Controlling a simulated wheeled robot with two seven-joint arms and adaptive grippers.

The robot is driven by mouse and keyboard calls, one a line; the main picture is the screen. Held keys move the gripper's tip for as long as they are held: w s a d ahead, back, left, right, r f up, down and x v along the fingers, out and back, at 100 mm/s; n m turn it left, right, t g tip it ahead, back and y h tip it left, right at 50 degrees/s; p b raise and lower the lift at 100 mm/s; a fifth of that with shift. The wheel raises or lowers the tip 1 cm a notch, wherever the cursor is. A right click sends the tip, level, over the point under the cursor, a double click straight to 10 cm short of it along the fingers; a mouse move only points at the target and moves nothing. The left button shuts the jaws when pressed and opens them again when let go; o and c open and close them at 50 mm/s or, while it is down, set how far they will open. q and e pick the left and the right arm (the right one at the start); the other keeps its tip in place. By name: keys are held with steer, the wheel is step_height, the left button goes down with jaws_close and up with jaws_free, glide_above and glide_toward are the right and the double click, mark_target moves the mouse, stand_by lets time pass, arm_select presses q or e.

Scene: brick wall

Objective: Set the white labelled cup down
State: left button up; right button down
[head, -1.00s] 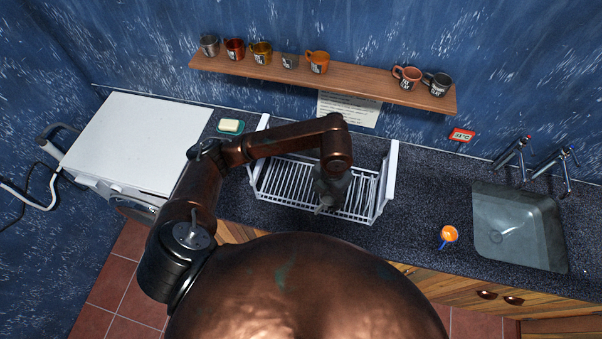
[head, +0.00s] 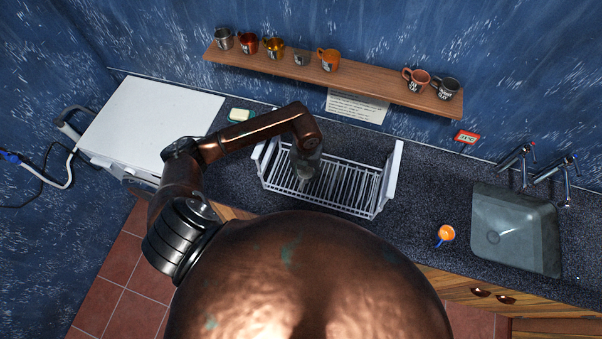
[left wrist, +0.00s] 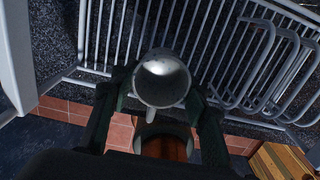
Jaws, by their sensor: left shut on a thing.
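My left gripper (head: 304,178) is above the left part of the white dish rack (head: 345,188) in the head view. In the left wrist view its two dark fingers (left wrist: 161,92) are shut on a pale grey-white cup (left wrist: 161,84), one finger on each side. The cup's round open mouth faces the camera and its handle points down in the picture. Its label is not visible. The rack's bars show behind the cup, and I cannot tell whether it touches them. In the head view the cup is mostly hidden by the gripper. My right gripper is out of view.
A wooden shelf (head: 375,90) on the blue wall holds several mugs. A soap dish (head: 240,115) and a white appliance (head: 150,125) are to the left.

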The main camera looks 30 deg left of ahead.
mark_target(301, 174)
arm_select(q)
steer(key=shift+w+a+f, duration=0.15)
steer(key=shift+a+f, duration=0.3)
steer(key=shift+f, duration=0.05)
steer(key=shift+w+a+f, duration=0.15)
steer(key=shift+a+f, duration=0.25)
steer(key=shift+f, duration=0.1)
steer(key=f+p, duration=0.2)
steer(key=f, duration=0.1)
steer(key=shift+a, duration=0.2)
steer(key=shift+f, duration=0.4)
steer(key=shift+f, duration=0.1)
steer(key=o, duration=1.3)
